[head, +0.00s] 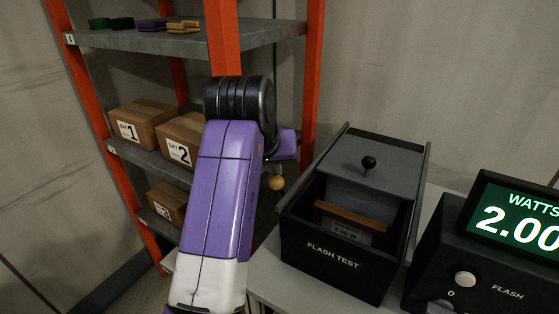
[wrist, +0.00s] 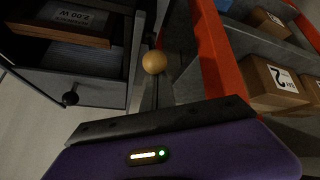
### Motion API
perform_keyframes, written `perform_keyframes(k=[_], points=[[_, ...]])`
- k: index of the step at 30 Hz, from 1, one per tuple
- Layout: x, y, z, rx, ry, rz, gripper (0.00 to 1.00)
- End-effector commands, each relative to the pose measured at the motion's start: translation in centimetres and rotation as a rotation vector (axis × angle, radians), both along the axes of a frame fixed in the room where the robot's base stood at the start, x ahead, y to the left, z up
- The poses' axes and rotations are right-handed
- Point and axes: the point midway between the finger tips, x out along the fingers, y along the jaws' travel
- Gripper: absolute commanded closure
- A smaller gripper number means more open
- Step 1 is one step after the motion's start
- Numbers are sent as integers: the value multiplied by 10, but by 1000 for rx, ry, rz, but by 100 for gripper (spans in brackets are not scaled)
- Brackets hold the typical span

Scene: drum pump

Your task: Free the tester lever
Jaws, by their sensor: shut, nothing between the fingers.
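The tester is a black box (head: 333,257) marked FLASH TEST, with a grey lid (head: 384,152) and black knob at its back. Inside lies a wooden-edged piece (head: 350,217) with a watt label, also at the upper left in the wrist view (wrist: 62,32). A tan ball (head: 277,183) beside the box's left side looks like the lever's knob. In the wrist view the ball (wrist: 154,62) sits on a thin dark rod just beyond my gripper (wrist: 160,120). My gripper is shut and empty. Its head-view outline is mostly hidden behind my arm; contact with the rod is unclear.
An orange-post shelf (head: 225,45) stands to the left, with numbered cardboard boxes (head: 143,122) and small coloured pieces on top. A black meter (head: 510,215) showing WATTS 2.00 stands right of the tester. The gap between shelf and tester is narrow.

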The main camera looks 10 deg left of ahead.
Motion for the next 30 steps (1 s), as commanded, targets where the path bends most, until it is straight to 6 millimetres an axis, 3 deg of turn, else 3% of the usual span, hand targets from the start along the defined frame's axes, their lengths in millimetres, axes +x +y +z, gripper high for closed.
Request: perform_keyframes(k=[15,30], points=[[-41,14,-27,-114,-304,1,100],[-51,18,-34,-141,-377,-1,100]])
